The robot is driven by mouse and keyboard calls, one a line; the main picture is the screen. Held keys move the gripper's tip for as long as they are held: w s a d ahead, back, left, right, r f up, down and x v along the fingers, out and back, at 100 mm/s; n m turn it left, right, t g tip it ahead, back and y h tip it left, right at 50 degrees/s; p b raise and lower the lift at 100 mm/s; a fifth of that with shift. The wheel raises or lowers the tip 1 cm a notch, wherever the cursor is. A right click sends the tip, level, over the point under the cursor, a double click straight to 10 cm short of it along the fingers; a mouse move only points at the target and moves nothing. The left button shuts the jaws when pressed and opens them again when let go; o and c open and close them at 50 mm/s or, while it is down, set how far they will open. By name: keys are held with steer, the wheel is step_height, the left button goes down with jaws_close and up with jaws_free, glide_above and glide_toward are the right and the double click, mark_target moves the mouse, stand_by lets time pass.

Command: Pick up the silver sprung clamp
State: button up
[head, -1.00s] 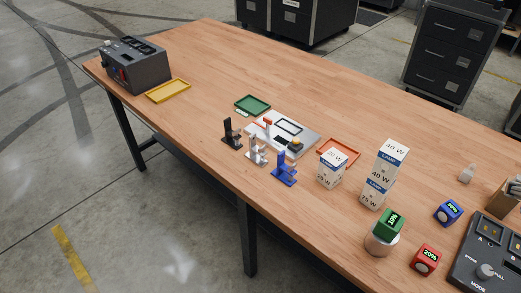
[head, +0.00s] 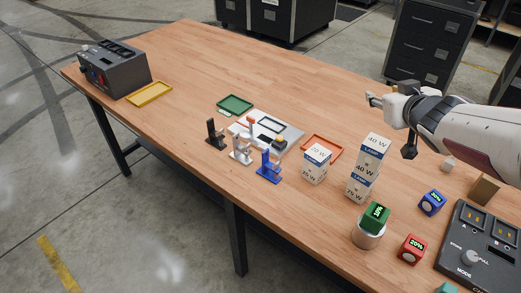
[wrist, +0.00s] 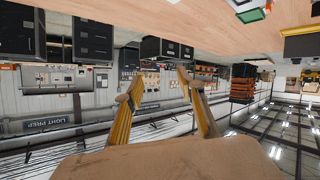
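The silver sprung clamp (head: 241,150) stands upright near the table's front edge in the head view. A black clamp (head: 215,135) is just to its left and a blue clamp (head: 268,167) just to its right. My gripper (head: 372,100) is in the air at the right of the head view, well away from the silver clamp, with nothing seen in it. In the wrist view my gripper (wrist: 167,72) shows two fingers apart with a gap between them. I cannot make out the silver clamp in the wrist view.
A silver plate device (head: 285,135) sits close behind the clamps. Stacked lamp boxes (head: 368,165), a shorter box stack (head: 316,163), and a green cube on a can (head: 369,234) stand to the right. A green tray (head: 235,104) lies behind left. The far table middle is clear.

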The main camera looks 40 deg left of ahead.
steer(key=s+a+f+n+g+y, duration=0.15)
steer(key=a+f, duration=0.25)
steer(key=a, duration=0.5)
steer(key=n+g+y, duration=0.4)
steer(key=n+g, duration=0.2)
steer(key=g, duration=0.3)
glide_toward(237, 136)
steer(key=a, duration=0.2)
steer(key=shift+w+a+f, duration=0.15)
steer(key=shift+w+f, duration=0.05)
steer(key=shift+f, duration=0.25)
steer(key=shift+x, duration=1.3)
steer(key=shift+a, duration=0.1)
steer(key=shift+x, duration=2.5)
steer(key=shift+s, duration=0.2)
